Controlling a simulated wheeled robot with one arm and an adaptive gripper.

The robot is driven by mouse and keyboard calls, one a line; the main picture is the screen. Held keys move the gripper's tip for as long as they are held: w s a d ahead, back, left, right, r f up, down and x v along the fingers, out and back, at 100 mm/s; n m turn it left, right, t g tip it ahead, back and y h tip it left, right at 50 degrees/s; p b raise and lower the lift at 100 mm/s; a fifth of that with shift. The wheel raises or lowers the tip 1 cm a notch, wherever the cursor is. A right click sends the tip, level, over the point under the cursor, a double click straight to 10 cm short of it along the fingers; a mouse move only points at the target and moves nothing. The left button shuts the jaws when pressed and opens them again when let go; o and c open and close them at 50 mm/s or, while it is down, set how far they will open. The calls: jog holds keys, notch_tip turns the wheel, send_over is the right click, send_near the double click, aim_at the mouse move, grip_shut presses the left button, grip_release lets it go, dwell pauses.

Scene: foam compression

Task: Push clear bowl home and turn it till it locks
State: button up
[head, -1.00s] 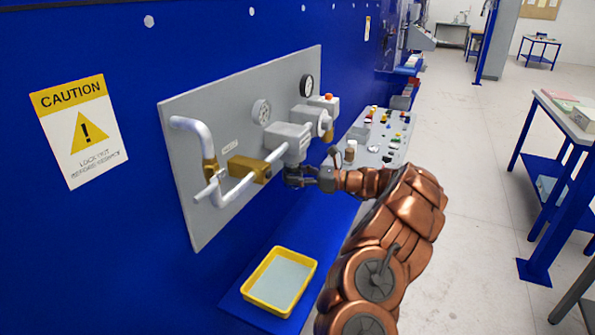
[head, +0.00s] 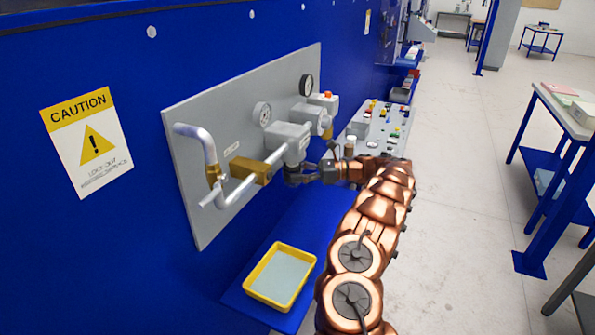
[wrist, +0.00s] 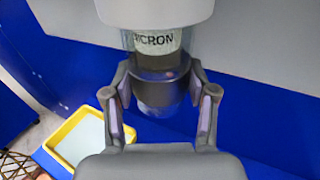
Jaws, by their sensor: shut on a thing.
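The clear bowl (wrist: 158,55) hangs upright under the grey housing (wrist: 155,12) in the wrist view. It carries a label ending in "ICRON", with a dark band below and a rounded clear end. Its upper edge meets the housing; I cannot tell how fully it is seated or turned. My gripper (wrist: 160,80) is shut on the bowl, one finger on each side. In the head view, my gripper (head: 312,174) is at the underside of the housing (head: 288,138), and the bowl is mostly hidden by the fingers.
The housing sits on a grey wall panel (head: 205,120) with silver pipe (head: 212,155), a brass fitting (head: 250,170) and gauges (head: 262,113). A yellow tray (head: 250,291) lies below on a blue shelf. A control panel (head: 383,128) stands just beyond my gripper.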

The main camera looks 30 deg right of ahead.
jog(key=shift+d+r+g, duration=0.2)
jog(key=shift+d+g, duration=0.05)
jog(key=shift+g, duration=0.05)
jog(key=shift+a+n+y+p, duration=0.1)
jog(key=shift+n+y+p, duration=0.2)
jog(key=shift+n+p, duration=0.2)
jog(key=o, duration=1.3)
jog(key=shift+c, duration=0.2)
jog(key=o, duration=0.4)
jog(key=shift+f+g, duration=0.15)
jog(key=shift+g, duration=0.25)
jog(key=shift+f+v, duration=0.15)
jog(key=shift+v, duration=1.65)
jog(key=shift+f+v, duration=0.1)
jog(key=shift+v, duration=1.75)
